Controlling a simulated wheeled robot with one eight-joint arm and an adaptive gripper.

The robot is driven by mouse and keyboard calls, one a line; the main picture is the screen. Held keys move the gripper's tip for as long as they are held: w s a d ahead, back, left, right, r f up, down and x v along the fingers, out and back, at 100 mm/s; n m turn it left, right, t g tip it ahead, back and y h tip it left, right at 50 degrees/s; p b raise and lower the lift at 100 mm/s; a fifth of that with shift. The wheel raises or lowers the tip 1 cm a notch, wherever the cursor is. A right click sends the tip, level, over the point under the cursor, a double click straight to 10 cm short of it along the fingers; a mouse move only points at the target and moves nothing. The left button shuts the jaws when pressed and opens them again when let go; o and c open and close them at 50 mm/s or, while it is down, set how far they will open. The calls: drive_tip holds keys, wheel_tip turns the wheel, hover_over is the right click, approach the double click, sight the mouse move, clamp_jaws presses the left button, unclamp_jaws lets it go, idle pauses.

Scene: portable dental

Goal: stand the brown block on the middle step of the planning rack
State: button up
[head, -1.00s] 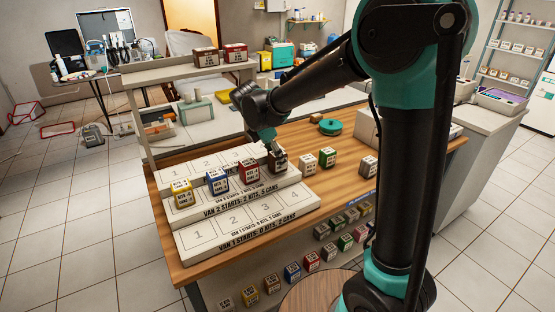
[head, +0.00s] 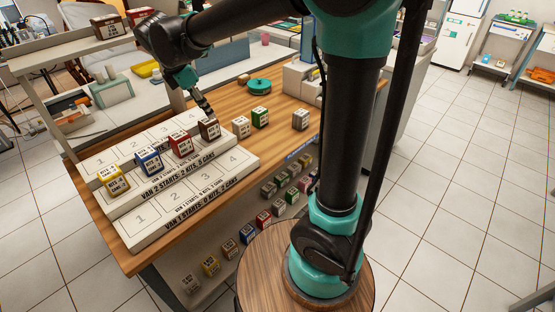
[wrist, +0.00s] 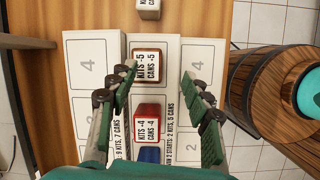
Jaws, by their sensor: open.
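The brown block (head: 210,129) stands upright on the middle step of the white planning rack (head: 190,207), at the right end of the row. In the wrist view the brown block (wrist: 147,66) shows its white label, "KITS -5, CANS -5", at the far end of the middle strip. My gripper (head: 206,107) is just above the block in the head view. In the wrist view my gripper (wrist: 157,85) has its green-padded fingers wide apart, with clear space on both sides of the block. It holds nothing.
A red block (head: 181,144), a blue block (head: 149,161) and a yellow block (head: 114,180) share the middle step. A white block (head: 241,127), a green block (head: 260,117) and a grey block (head: 300,119) stand on the wooden table beyond the rack's right end.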

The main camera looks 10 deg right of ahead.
drive_tip(key=s+d+f+m+t+y, duration=0.1)
drive_tip(key=s+d+f+m, duration=0.7)
drive_tip(key=d+m, duration=0.3)
drive_tip(key=s+d+f+m+y, duration=0.2)
drive_tip(key=s+d+f+m, duration=0.6)
drive_tip(key=d+f+m, duration=0.2)
drive_tip(key=d+m, duration=0.1)
drive_tip(key=d, duration=0.1)
drive_tip(key=shift+s+d+t, duration=0.25)
drive_tip(key=shift+d+t, duration=0.15)
